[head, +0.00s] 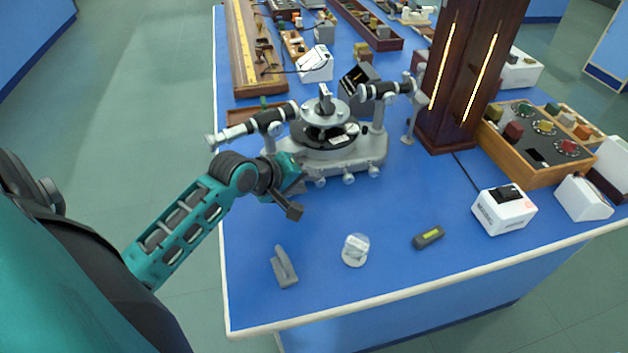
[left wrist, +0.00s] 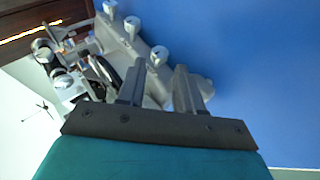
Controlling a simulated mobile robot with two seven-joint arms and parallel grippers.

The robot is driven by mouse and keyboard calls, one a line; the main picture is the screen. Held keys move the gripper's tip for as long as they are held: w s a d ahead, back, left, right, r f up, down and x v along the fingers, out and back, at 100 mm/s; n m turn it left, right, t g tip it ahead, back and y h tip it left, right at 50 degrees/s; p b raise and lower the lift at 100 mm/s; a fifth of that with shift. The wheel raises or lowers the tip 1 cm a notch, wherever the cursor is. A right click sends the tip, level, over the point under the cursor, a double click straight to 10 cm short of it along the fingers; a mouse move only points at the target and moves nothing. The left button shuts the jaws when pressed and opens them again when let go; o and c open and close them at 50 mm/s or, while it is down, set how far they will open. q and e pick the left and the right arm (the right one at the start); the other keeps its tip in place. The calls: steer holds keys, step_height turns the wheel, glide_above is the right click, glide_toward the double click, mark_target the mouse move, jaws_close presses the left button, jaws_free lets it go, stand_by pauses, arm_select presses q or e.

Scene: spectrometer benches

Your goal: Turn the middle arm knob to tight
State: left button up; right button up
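The middle knob (head: 348,178) shows there, and also in the left wrist view (left wrist: 132,25). Another knob (head: 320,181) is nearer my left gripper, and one more (head: 374,171) is to the right. My left gripper (head: 297,201) is left of the row, apart from the middle knob. In the left wrist view its two fingers (left wrist: 161,68) are spread with nothing held between them; the nearest knob (left wrist: 160,53) appears beyond the tips. My right gripper is not in view.
A grey clamp-like piece (head: 285,268), a clear round disc (head: 355,250) and a dark small device (head: 428,237) lie on the front bench. A white box (head: 503,210) and a wooden tray (head: 540,170) are at right. Bare blue bench lies before the spectrometer.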

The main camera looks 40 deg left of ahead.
arm_select(q)
steer(key=shift+x, duration=2)
jaws_close()
